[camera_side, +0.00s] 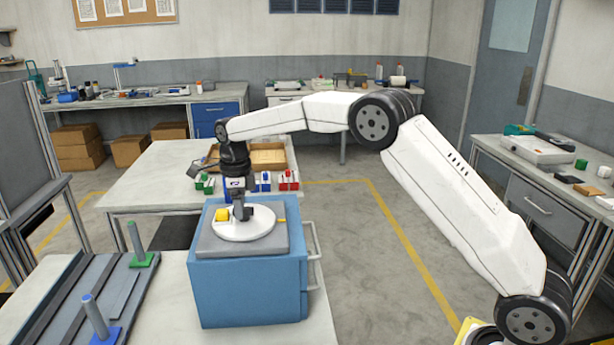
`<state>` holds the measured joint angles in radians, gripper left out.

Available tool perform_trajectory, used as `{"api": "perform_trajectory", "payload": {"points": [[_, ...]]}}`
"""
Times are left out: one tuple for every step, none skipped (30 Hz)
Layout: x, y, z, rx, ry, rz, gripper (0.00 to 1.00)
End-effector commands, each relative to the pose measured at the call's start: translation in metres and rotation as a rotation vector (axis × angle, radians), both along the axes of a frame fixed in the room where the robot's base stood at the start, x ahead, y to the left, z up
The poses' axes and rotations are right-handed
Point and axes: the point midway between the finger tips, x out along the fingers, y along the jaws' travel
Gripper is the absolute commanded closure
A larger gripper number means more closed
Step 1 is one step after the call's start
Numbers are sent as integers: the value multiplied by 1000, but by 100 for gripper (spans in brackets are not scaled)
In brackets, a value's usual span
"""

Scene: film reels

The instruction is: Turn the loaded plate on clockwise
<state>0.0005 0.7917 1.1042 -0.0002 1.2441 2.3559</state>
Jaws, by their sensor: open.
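A round white plate (262,230) lies on the grey top of a blue cabinet (248,290). A yellow block (222,214) sits on the plate near its left edge. A small yellow mark (281,220) shows at the right, by the plate's edge. My gripper (243,217) points down over the middle of the plate, just right of the yellow block. It is open. Its fingertips are small and dark here, and I cannot tell whether they touch the plate or something on it.
A rack with a green-based post (138,245) and a blue-based post (96,318) stands at left. Behind the cabinet, a table holds a wooden tray (268,157) and several small green, blue and red items. A side handle (314,262) juts from the cabinet's right.

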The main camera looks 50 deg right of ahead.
Motion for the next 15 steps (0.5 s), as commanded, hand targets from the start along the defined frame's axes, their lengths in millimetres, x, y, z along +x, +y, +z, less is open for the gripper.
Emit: {"api": "perform_trajectory", "payload": {"points": [[0,0,2,1,-1,0,43],[0,0,3,0,-1,0,43],[0,0,5,0,-1,0,43],[0,0,7,0,-1,0,43],[0,0,9,0,-1,0,43],[0,0,12,0,-1,0,43],[0,0,16,0,-1,0,43],[0,0,19,0,-3,0,43],[0,0,24,0,-3,0,43],[0,0,28,0,-3,0,43],[0,0,32,0,-4,0,43],[1,0,37,0,-4,0,43],[1,0,41,0,-4,0,43],[1,0,45,0,-4,0,43],[0,0,50,-1,-4,0,43]]}}
